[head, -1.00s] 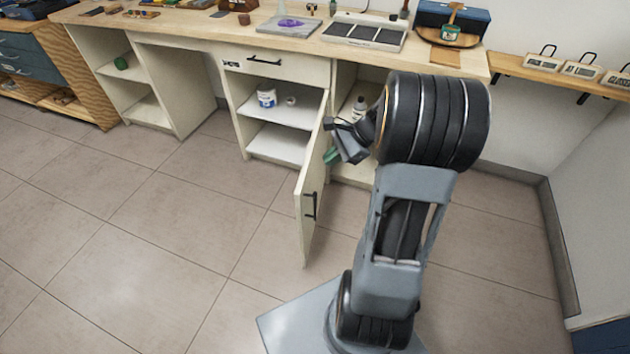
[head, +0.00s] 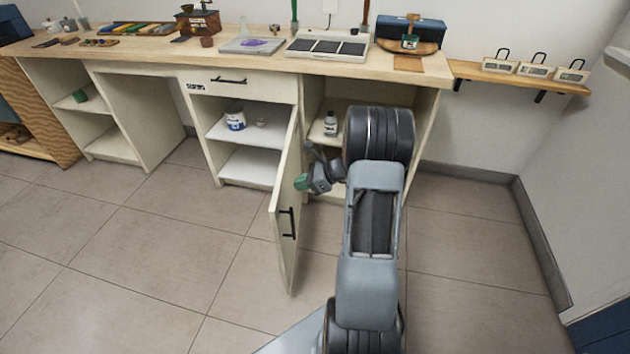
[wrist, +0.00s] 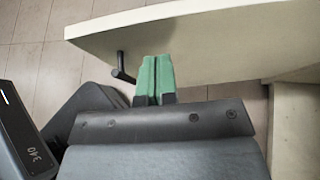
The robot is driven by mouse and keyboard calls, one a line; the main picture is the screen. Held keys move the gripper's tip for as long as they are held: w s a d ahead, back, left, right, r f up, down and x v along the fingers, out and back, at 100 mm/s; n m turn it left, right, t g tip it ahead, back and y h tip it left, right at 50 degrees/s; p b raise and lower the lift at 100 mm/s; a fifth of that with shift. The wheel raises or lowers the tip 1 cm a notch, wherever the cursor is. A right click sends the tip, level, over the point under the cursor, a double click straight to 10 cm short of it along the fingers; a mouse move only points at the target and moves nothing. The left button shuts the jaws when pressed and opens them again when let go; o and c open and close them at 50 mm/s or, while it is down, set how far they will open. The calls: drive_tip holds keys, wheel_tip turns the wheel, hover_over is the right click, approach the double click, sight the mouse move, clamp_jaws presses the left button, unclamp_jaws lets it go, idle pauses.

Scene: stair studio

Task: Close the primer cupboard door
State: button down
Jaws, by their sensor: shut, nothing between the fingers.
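The primer cupboard door (head: 287,205) stands wide open, swung out from the right side of the cupboard (head: 246,131). Its black bar handle (head: 291,222) faces right in the head view. My gripper (head: 301,183) is at the right of the door, with its green fingertips close to the door's face. In the wrist view my green fingers (wrist: 156,78) are together and empty, pointing at the pale door panel (wrist: 215,48). The handle (wrist: 122,69) is just left of the fingers. Whether the fingertips touch the door I cannot tell.
A white-and-blue tin (head: 235,118) and a small jar stand on the cupboard's shelf. A bottle (head: 330,124) stands in the open bay to the right. The worktop (head: 250,63) above holds several tools and trays. The tiled floor left of the door is clear.

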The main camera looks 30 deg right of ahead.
sight(281, 186)
drive_tip(key=shift+w+a+r, duration=0.1)
drive_tip(key=shift+w+a, duration=0.5)
drive_tip(key=shift+a, duration=0.15)
drive_tip(key=shift+w+a, duration=0.55)
drive_tip(key=shift+a, duration=0.2)
